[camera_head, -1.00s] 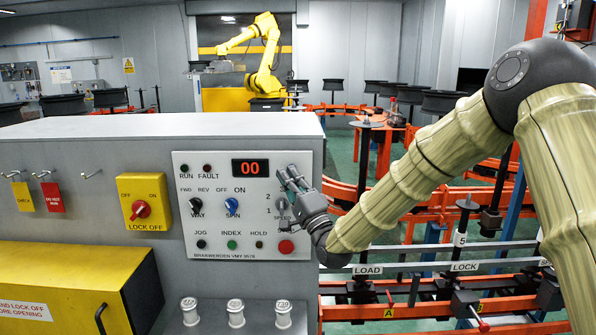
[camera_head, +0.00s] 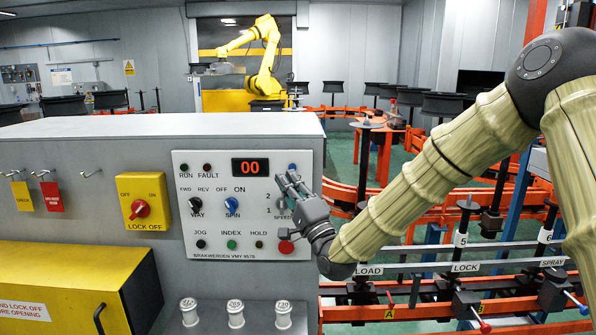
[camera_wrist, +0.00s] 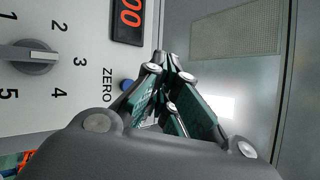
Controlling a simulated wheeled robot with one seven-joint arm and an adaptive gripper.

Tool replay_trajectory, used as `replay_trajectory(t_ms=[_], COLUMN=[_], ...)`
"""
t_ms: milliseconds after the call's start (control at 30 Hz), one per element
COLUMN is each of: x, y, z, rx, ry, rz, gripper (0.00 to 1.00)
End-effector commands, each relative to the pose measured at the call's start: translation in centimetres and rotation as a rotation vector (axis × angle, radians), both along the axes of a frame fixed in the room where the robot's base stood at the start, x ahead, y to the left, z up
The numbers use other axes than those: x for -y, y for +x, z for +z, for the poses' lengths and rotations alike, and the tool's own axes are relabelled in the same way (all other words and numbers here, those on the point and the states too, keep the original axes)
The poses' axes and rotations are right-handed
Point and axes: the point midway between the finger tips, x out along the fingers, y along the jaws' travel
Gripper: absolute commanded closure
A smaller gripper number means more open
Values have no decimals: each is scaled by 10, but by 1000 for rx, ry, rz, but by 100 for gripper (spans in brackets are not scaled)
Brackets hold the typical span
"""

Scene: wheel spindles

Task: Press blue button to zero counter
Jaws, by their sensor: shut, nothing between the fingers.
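The control panel (camera_head: 218,247) carries a red counter display (camera_head: 251,167) that reads 00; part of the display shows in the wrist view (camera_wrist: 128,20). The blue button (camera_head: 292,167) is at the panel's upper right. In the wrist view the blue button (camera_wrist: 127,86) sits beside the ZERO label, just left of my fingers and partly covered by them. My gripper (camera_head: 283,181) is shut and empty in front of the panel's right side, its tips a little below and left of the button; it also shows in the wrist view (camera_wrist: 170,63). I cannot tell the gap to the panel.
My gripper partly hides the speed knob, which shows in the wrist view (camera_wrist: 35,58). A blue spin knob (camera_head: 232,205) and a red button (camera_head: 286,247) are nearby. A yellow lock-off switch (camera_head: 142,201) is further left. Orange rails and spindles stand on the right.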

Motion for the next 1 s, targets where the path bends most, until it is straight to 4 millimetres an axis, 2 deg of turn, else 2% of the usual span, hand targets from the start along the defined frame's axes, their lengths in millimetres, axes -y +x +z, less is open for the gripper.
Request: replay_trajectory(t_ms=[300,867,933,1000], x=[1,0,0,1], y=[-16,-16,-16,-15], z=[0,0,-4,-17], rx=[0,0,-6,-24], ry=[1,0,-6,-27], rz=[-1,0,-3,-14], gripper=[100,100,100,100])
